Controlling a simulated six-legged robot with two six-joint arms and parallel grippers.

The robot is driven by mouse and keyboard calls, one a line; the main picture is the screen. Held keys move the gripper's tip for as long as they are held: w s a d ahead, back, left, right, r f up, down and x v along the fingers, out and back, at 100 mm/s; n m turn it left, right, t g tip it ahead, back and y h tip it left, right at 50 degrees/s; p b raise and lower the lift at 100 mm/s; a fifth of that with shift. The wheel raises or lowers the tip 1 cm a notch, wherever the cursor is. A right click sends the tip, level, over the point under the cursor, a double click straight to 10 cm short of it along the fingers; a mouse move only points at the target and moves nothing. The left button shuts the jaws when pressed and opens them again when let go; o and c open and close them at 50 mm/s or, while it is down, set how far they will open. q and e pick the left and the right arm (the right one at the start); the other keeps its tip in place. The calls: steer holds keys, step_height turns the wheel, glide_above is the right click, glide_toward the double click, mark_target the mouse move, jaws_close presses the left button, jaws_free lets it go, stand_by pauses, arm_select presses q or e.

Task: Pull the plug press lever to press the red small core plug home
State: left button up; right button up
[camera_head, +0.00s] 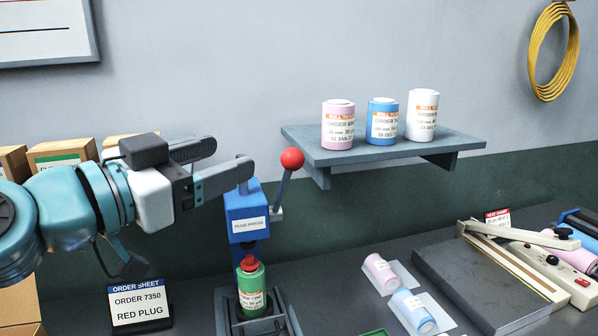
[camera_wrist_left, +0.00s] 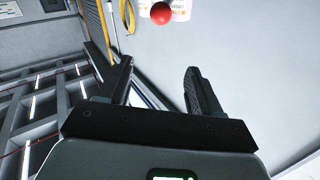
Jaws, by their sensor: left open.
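The blue plug press (camera_head: 247,212) stands on the bench, with a grey lever ending in a red ball knob (camera_head: 292,159) that points up to the right. A green roll (camera_head: 251,287) stands upright in the press base, with the red plug (camera_head: 249,264) at its top under the press head. How deep the plug sits cannot be told. My left gripper (camera_head: 230,161) is open and empty, left of the knob and apart from it. In the left wrist view the knob (camera_wrist_left: 161,13) shows at the top, beyond the open fingers (camera_wrist_left: 160,88). My right gripper is not seen.
A shelf (camera_head: 385,150) with a pink, a blue and a white roll is on the wall behind. An order sheet (camera_head: 139,304) reading RED PLUG stands left of the press. Pink and blue rolls lie on trays at right, near a heat sealer (camera_head: 520,262).

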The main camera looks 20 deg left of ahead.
mark_target(301, 156)
arm_select(q)
steer(key=f+x, duration=0.1)
steer(key=x, duration=0.4)
steer(key=f+x, duration=0.1)
steer(key=x, duration=0.4)
steer(key=f+x, duration=0.1)
steer(key=x, duration=0.5)
steer(key=shift+f, duration=0.25)
steer(key=shift+w, duration=0.15)
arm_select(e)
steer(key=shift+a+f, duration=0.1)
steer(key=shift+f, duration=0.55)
arm_select(q)
steer(key=shift+a, duration=0.1)
steer(key=shift+f, duration=0.1)
jaws_close()
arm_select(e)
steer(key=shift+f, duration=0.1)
